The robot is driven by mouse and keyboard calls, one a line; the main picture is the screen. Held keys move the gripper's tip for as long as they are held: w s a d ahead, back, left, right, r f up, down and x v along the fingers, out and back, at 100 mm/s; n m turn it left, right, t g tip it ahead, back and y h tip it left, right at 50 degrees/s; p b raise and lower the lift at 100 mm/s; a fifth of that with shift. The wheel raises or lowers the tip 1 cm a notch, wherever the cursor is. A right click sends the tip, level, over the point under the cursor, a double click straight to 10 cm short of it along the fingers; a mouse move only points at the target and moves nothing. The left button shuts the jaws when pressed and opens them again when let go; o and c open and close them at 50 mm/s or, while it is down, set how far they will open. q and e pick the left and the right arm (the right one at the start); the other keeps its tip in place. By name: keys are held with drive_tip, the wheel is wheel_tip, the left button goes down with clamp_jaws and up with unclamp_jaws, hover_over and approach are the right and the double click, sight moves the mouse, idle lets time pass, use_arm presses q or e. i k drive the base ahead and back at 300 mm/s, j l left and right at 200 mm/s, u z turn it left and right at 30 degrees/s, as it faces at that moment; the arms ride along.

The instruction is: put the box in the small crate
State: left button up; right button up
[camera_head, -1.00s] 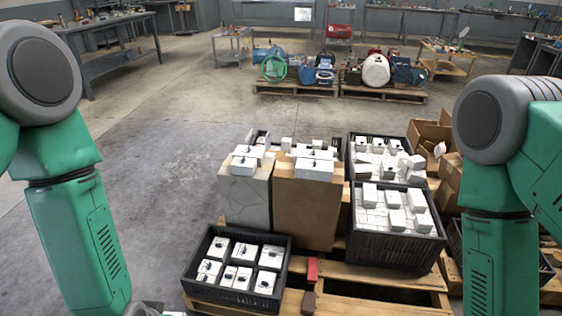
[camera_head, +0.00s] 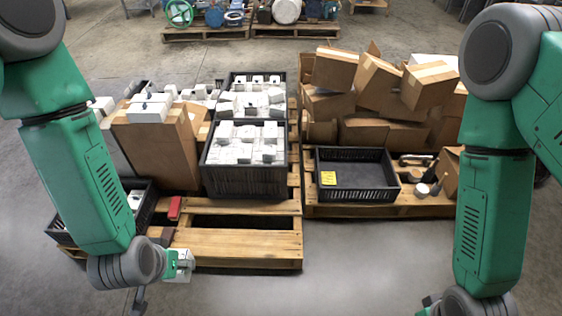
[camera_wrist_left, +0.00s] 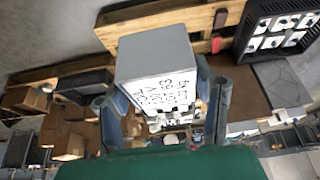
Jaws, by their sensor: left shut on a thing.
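My left gripper (camera_wrist_left: 160,95) is shut on a white box (camera_wrist_left: 155,58), its two fingers on either side of it; dark markings show on one face. In the head view the box (camera_head: 181,266) is at the end of my left arm, low in front of the left pallet. An empty black crate (camera_head: 358,195) with a yellow label lies on the right pallet, to the right of the held box and apart from it.
Tall black crates of white boxes (camera_head: 245,180) and a brown carton (camera_head: 155,150) stand on the left pallet. A low crate (camera_head: 62,235) is partly behind my left arm. Brown cartons (camera_head: 385,85) are piled behind the empty crate; cans and a carton lie right of it.

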sight(377, 179)
drive_tip(key=i+l, duration=0.1)
drive_tip(key=l, duration=0.3)
drive_tip(key=i+l+z, duration=0.1)
drive_tip(key=l, duration=0.35)
drive_tip(key=i+l+z, duration=0.1)
drive_tip(key=l, duration=0.3)
drive_tip(key=i+l, duration=0.2)
drive_tip(key=l, duration=0.2)
drive_tip(key=i+l+z, duration=0.1)
drive_tip(key=l, duration=0.3)
drive_tip(key=i+l, duration=0.15)
drive_tip(key=l, duration=0.25)
drive_tip(key=i+l+z, duration=0.1)
drive_tip(key=i, duration=0.3)
drive_tip(key=i+l+z, duration=0.15)
drive_tip(key=i+l, duration=0.15)
drive_tip(key=i, duration=0.15)
drive_tip(key=i+l+z, duration=0.1)
drive_tip(key=i, duration=0.3)
